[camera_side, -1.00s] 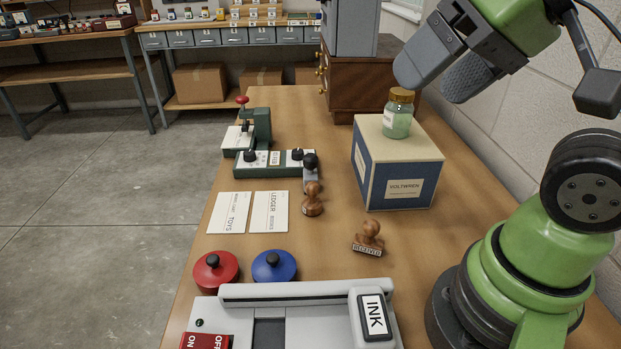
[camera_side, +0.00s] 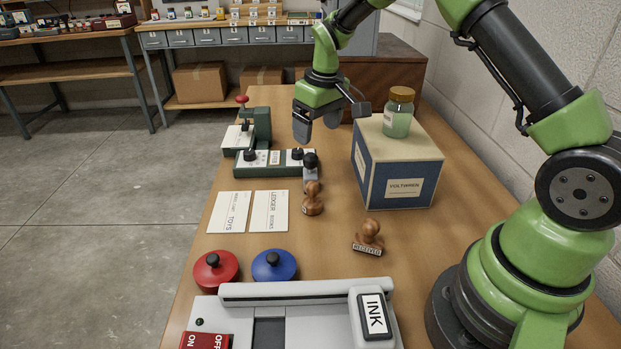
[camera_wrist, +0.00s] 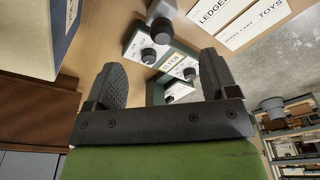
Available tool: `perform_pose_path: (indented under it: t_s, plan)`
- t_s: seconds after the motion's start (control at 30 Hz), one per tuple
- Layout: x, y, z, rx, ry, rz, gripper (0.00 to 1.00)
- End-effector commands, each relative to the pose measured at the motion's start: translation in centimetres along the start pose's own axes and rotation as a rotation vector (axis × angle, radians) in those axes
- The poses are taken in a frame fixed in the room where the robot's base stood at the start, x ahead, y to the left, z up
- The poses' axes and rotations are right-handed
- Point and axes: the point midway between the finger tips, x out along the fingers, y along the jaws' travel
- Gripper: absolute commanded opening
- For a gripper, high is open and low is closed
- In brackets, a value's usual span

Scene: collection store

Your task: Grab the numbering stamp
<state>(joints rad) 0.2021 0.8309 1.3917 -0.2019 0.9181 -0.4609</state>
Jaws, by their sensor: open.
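A small grey metal stamp with a black ball knob (camera_side: 310,172), which looks like the numbering stamp, stands upright at the right end of a green holder (camera_side: 262,169). In the wrist view the grey stamp (camera_wrist: 162,14) shows at the top centre, beyond my fingertips. My gripper (camera_side: 317,126) is open and empty, fingers pointing down, above the table behind the holder and apart from the stamp. In the wrist view the open fingers (camera_wrist: 161,75) frame part of the holder and its black knobs.
A wooden stamp (camera_side: 312,200) stands just in front of the grey stamp; a RECEIVED stamp (camera_side: 368,238) is nearer. A blue-sided box (camera_side: 405,190) with a glass jar (camera_side: 398,118) stands to the right. A green press with a red knob (camera_side: 261,124) stands at left.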

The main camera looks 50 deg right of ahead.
Motion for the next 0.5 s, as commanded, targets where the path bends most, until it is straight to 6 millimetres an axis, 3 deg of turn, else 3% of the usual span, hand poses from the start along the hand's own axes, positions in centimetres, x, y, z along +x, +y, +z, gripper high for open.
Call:
perform_pose_path:
  t_s: [0.3,0.5]
  plan:
    - [4.6,0.3,0.0,-0.013,-0.017,0.002,0.79]
    - [6.3,0.3,0.0,-0.010,-0.016,0.001,0.79]
